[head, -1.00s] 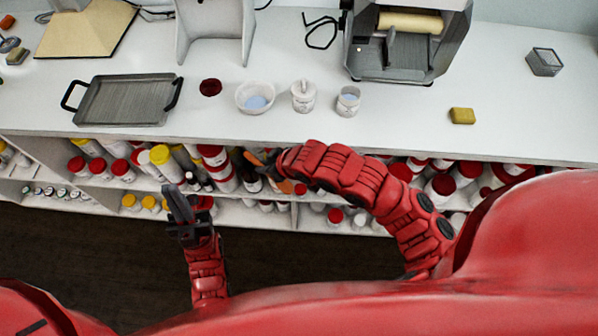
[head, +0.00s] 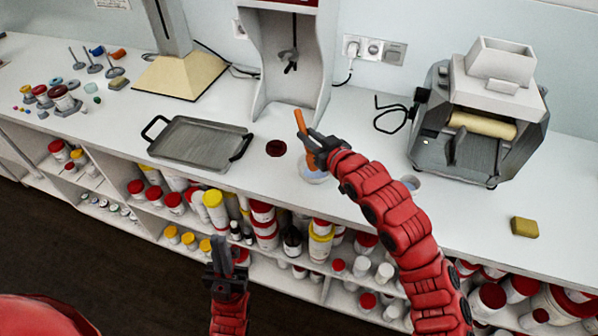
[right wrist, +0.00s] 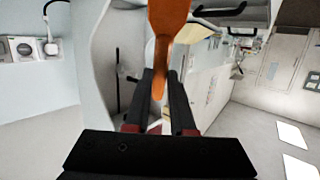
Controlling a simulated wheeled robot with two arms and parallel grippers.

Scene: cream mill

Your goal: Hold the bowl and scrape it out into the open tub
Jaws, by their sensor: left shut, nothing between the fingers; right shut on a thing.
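My right gripper (head: 316,146) is shut on an orange scraper (head: 300,123), held above the counter at the bowl. In the right wrist view the scraper (right wrist: 166,35) stands between the fingers. The white bowl (head: 314,177) with pale blue content is on the counter, partly hidden behind my right gripper. Whether the scraper touches it I cannot tell. A small open tub (head: 411,183) with bluish content stands to the right, partly hidden by my right arm. My left gripper (head: 221,250) is shut and empty, low in front of the shelves, apart from the bowl.
A dark red disc (head: 276,148) lies left of the bowl. A grey tray (head: 200,143) is further left. A roller mill (head: 480,125) stands at the back right, a yellow sponge (head: 524,227) at the front right. Shelves of jars run below the counter edge.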

